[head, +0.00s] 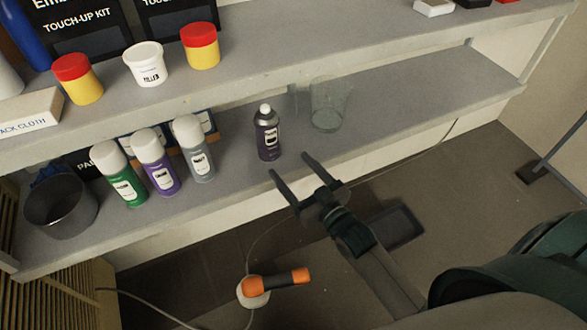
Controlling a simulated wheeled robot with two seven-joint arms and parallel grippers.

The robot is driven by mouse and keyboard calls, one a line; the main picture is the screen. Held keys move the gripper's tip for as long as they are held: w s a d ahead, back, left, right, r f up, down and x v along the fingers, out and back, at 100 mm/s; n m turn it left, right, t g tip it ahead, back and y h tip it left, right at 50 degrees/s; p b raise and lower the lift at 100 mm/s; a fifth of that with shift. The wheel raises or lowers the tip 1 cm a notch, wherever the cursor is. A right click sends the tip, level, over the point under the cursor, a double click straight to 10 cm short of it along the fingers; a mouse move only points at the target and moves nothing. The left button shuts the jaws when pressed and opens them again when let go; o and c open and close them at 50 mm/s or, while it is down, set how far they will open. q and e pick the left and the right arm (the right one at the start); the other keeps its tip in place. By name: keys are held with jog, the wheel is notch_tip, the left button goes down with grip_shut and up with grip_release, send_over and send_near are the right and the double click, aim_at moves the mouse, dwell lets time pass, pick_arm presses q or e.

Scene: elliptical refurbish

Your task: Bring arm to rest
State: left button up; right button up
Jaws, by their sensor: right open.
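My right gripper (289,171) is in the head view, in front of the lower shelf (228,182). Its two dark fingers are apart with nothing between them. The can stands upright on the shelf, apart from the fingertips. My right arm reaches in from the lower right. My left gripper is not in view.
Green (119,174), violet (155,162) and grey (194,148) cans stand left on the shelf, beside a dark pot (61,206). A clear glass (328,106) stands right of the purple can. An orange-handled tool (286,280) and cables show below.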

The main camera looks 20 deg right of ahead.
dwell(0.3)
jog(key=s+f+g+h, duration=0.2)
jog(key=s+f+g, duration=0.5)
jog(key=s+f, duration=0.4)
jog(key=s+d+f+g+h, duration=0.15)
jog(key=s+g, duration=0.55)
jog(key=s, duration=1)
jog(key=s+a+x, duration=0.1)
jog(key=a+x, duration=0.1)
jog(key=x, duration=0.9)
jog(key=s+a+f+x, duration=0.1)
jog(key=s+x, duration=0.1)
jog(key=x, duration=0.9)
jog(key=s+f+t, duration=0.1)
jog(key=s+f, duration=0.3)
jog(key=f, duration=0.4)
jog(key=s+a+f+t+y, duration=0.1)
jog(key=s+f, duration=0.2)
jog(key=f, duration=0.6)
jog(key=shift+s+f, duration=0.35)
jog(key=shift+s, duration=0.05)
jog(key=shift+y, duration=0.25)
